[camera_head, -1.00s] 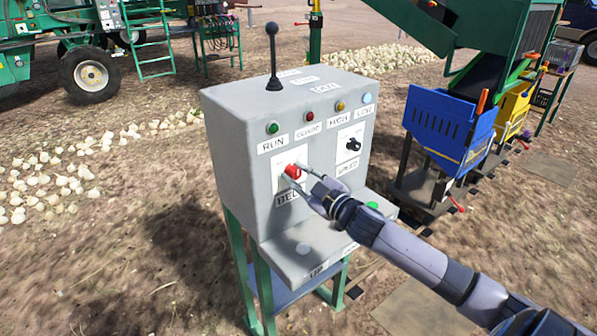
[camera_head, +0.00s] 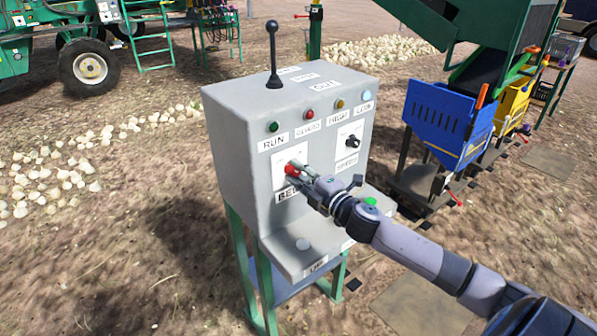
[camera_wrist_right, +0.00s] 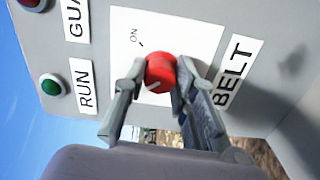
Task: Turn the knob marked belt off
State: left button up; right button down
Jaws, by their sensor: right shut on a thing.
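The red belt knob (camera_head: 292,169) sits on a white plate (camera_head: 284,180) on the front of the grey control box (camera_head: 232,150). My right gripper (camera_head: 300,170) is at the knob, with its fingers shut on it. In the right wrist view, the knob (camera_wrist_right: 160,72) is between the two fingertips (camera_wrist_right: 158,75), beside the "BELT" label (camera_wrist_right: 234,72). An "ON" mark (camera_wrist_right: 134,36) shows on the plate, and a pale pointer line on the knob is partly visible. My left gripper is not in view.
A black knob (camera_head: 352,141) is to the right on the same panel, below a row of coloured lamps. A black lever (camera_head: 273,60) stands on top. A lower shelf has a green button (camera_head: 370,201) and a pale button (camera_head: 303,244). Blue and yellow bins stand at right.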

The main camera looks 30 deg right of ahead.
jog(key=shift+n, duration=0.5)
jog(key=c, duration=1.3)
grip_release()
jog(key=s, duration=1.2)
jog(key=shift+d, duration=0.45)
